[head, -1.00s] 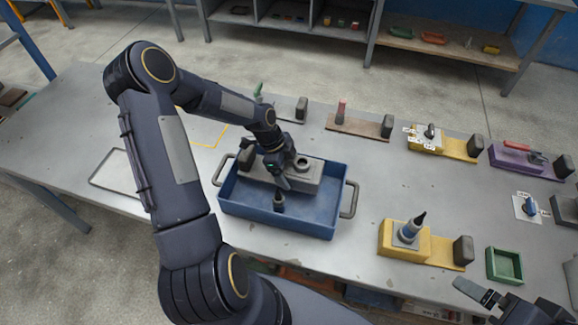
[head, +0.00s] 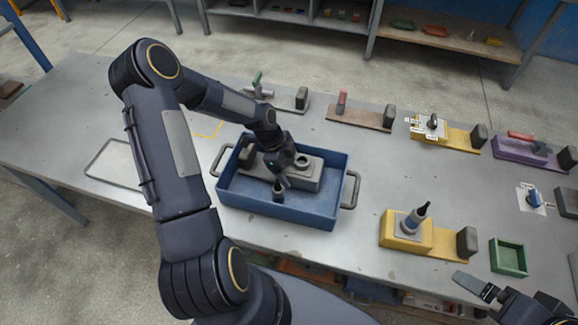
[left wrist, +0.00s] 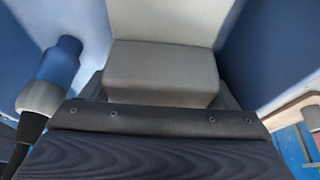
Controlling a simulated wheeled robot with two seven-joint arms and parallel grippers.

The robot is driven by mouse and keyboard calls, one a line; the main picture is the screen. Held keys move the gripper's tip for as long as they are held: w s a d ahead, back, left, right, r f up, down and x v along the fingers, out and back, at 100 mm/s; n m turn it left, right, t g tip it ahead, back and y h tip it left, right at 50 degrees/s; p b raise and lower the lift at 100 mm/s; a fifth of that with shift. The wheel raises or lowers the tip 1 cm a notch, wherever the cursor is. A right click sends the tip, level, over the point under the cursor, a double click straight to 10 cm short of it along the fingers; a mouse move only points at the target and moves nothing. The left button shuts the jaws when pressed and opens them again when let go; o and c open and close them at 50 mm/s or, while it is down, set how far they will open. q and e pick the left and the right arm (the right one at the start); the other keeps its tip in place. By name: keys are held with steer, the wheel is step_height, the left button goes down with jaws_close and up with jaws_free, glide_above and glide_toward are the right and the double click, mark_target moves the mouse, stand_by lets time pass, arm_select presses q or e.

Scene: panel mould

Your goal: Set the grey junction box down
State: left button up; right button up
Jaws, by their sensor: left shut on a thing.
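The grey junction box (head: 308,176), a grey block with a round collar on top, is inside the blue tray (head: 330,213). My left gripper (head: 280,176) is over its middle, pointing down and shut on it; the fingertips are partly hidden. In the left wrist view a grey block (left wrist: 162,72) fills the middle between blue walls. I cannot tell whether the box touches the tray floor. My right gripper (head: 476,286) is at the lower right, away from the tray; its jaw opening is unclear.
A small dark upright piece (head: 278,192) stands in front of the box. Right of the tray are a yellow stand (head: 402,232) with a nozzle-tipped tool and a green bin (head: 508,257). Several holders line the back. Bare table (head: 175,195) shows to the left.

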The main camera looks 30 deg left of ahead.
arm_select(q)
steer(key=shift+f+b, duration=0.4)
steer(key=shift+f, duration=0.1)
steer(key=o, duration=1.1)
steer(key=shift+r, duration=0.1)
steer(key=shift+o, duration=0.2)
steer(key=b+v, duration=0.1)
steer(key=v, duration=0.5)
steer(key=shift+a+r, duration=0.2)
steer(key=shift+a, duration=0.05)
steer(key=shift+s+a+r, duration=0.1)
steer(key=shift+a+r, duration=0.05)
steer(key=shift+r, duration=0.45)
steer(key=shift+r, duration=0.1)
steer(key=s+d+r+n+t+y, duration=0.1)
steer(key=s+d+r+n, duration=0.1)
steer(key=s+r+n, duration=0.4)
steer(key=s+d+r+n+t+y, duration=0.1)
steer(key=s+d+r+n, duration=0.2)
steer(key=r, duration=0.6)
steer(key=s+d+r+n+t, duration=0.1)
steer(key=s+d+n, duration=0.1)
steer(key=s+n, duration=0.2)
steer(key=s+d+r+n+t+h, duration=0.1)
steer(key=s+d+n, duration=0.2)
steer(key=s, duration=0.5)
steer(key=shift+s+r+n+t+h, duration=0.2)
steer(key=shift+s+n+t+h, duration=0.1)
steer(key=shift+n, duration=0.3)
